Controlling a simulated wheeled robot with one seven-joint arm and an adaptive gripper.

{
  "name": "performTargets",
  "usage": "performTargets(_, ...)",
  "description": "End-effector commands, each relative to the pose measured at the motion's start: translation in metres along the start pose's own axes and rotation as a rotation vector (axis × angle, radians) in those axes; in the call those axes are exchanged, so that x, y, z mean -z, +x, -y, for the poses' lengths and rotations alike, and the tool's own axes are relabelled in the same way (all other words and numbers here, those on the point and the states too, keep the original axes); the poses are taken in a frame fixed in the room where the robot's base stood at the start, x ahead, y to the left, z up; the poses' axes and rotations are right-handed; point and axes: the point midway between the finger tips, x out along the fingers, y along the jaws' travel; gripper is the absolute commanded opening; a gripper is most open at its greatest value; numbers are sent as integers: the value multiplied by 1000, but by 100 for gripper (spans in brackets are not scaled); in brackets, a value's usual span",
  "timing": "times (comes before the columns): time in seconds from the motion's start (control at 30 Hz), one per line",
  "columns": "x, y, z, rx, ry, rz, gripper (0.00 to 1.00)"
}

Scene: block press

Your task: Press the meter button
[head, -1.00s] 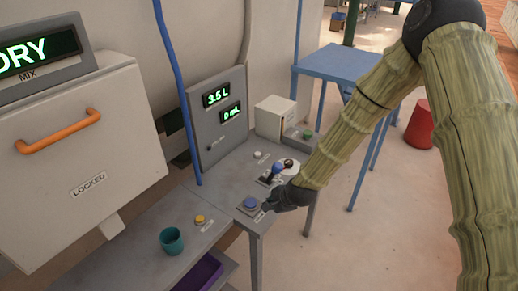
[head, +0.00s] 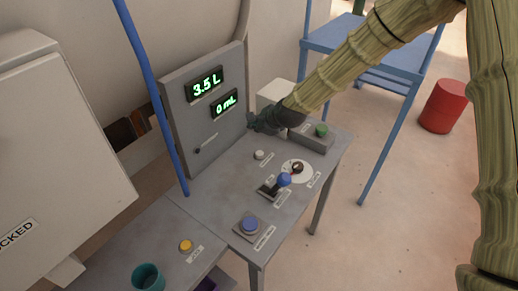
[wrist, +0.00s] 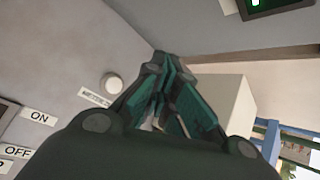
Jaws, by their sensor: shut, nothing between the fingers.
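The white round button (head: 259,154) stands on the grey bench near the foot of the display panel. In the wrist view this white button (wrist: 112,83) lies left of the fingers, beside a label that seems to start with "METER". My gripper (head: 262,122) is shut and empty. It is raised near the panel's right edge, behind the white button in the head view, and appears apart from it. In the wrist view the shut fingers (wrist: 160,65) point toward the corner of bench and panel.
The panel's displays (head: 206,82) read 3.5 L and 0 mL. The bench also holds a blue-knobbed lever (head: 284,180), a dial (head: 298,167), a green button (head: 321,130), a blue button (head: 249,225) and a yellow button (head: 185,246). A white box (head: 276,93) stands behind my gripper.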

Motion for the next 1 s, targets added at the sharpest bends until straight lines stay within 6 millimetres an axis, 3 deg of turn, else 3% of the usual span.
performTargets(0.47,8,8,-2,-3,4,-4,0)
performTargets(1.0,34,46,-30,-3,1,-3,0)
